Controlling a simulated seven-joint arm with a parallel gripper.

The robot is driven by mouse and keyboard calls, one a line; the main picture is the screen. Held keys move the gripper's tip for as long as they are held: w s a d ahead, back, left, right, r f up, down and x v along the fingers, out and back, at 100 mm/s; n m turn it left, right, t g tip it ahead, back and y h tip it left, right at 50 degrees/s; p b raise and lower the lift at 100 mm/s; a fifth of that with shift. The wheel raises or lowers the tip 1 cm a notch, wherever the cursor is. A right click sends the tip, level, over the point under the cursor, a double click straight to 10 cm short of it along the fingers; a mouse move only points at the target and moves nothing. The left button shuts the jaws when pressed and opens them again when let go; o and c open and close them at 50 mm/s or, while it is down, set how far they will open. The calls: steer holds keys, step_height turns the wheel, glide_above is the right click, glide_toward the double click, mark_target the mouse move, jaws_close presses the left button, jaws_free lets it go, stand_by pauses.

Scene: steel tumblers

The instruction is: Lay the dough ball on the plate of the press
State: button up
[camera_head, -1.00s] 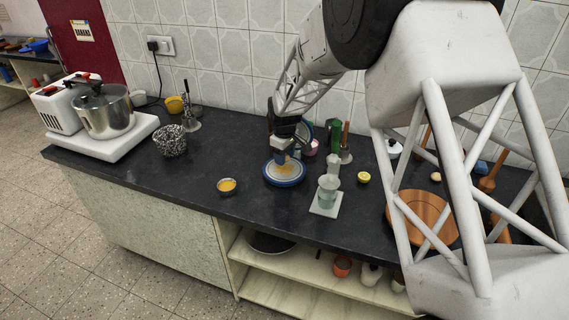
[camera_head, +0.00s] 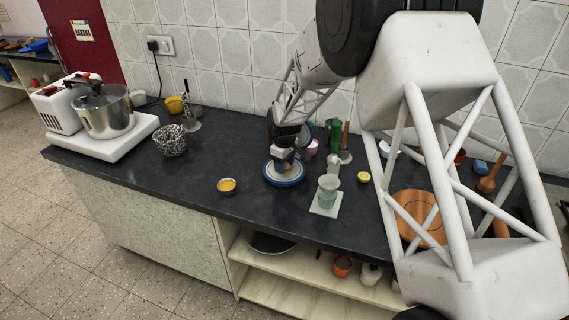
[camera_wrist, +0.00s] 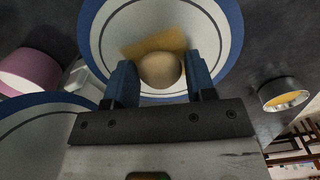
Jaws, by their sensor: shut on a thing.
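The dough ball (camera_wrist: 160,70) is pale and round, held between the two blue fingers of my gripper (camera_wrist: 162,82) in the wrist view. I cannot tell whether the ball touches the sheet. In the head view my gripper hides the ball and most of the sheet.
A second blue-rimmed disc (camera_wrist: 42,112) stands close beside the plate in the wrist view. A bowl with orange contents (camera_head: 227,187) is left. The counter between is clear.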

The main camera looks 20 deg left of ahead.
steer(key=o, duration=0.9)
steer(key=shift+r, duration=0.15)
step_height(320, 180, up, 12)
stand_by(0.6)
